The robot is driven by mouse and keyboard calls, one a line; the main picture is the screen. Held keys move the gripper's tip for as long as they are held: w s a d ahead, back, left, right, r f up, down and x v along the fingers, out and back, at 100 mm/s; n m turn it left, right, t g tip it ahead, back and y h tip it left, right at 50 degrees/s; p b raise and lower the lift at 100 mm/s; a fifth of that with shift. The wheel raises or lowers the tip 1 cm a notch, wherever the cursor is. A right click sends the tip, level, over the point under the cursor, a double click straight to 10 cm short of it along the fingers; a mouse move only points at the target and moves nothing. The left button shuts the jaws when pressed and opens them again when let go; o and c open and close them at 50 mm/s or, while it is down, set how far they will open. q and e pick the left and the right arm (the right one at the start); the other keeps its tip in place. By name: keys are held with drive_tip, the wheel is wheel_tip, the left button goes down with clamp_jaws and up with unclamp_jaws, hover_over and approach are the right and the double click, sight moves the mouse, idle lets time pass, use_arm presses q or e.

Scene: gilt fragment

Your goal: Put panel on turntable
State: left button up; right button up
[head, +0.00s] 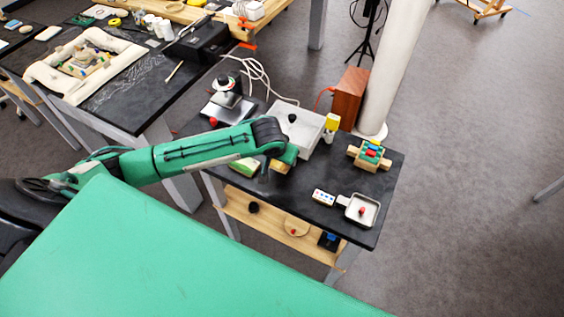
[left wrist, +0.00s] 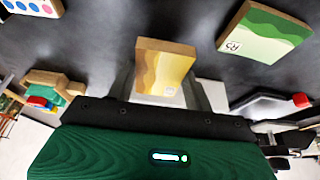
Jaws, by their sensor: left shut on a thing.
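My left gripper (head: 270,168) is low over the black table and shut on a panel (left wrist: 165,62). The panel has yellow and tan wave bands, wooden edges and a small label. In the left wrist view it stands between my gripper's fingers (left wrist: 166,88); in the head view only a small tan part (head: 280,167) shows. A green-banded panel marked R5 (left wrist: 265,32) lies on the table close by, left of my gripper in the head view (head: 243,166). I cannot tell for sure which thing is the turntable; a round white-and-dark device (head: 226,84) stands at the table's back left. My right gripper is out of view.
A white box (head: 312,138) with a black knob stands behind my gripper, beside a yellow-topped item (head: 332,122). To the right are a wooden holder with coloured blocks (head: 370,155), a dotted card (head: 322,197) and a small tray (head: 353,217). A lower shelf (head: 270,225) holds several items.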

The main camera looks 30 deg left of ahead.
sight(282, 165)
use_arm(q)
drive_tip(key=shift+f+p, duration=0.3)
drive_tip(key=shift+f, duration=1.55)
drive_tip(key=o, duration=0.5)
drive_tip(key=shift+f, duration=0.15)
drive_tip(key=o, duration=0.5)
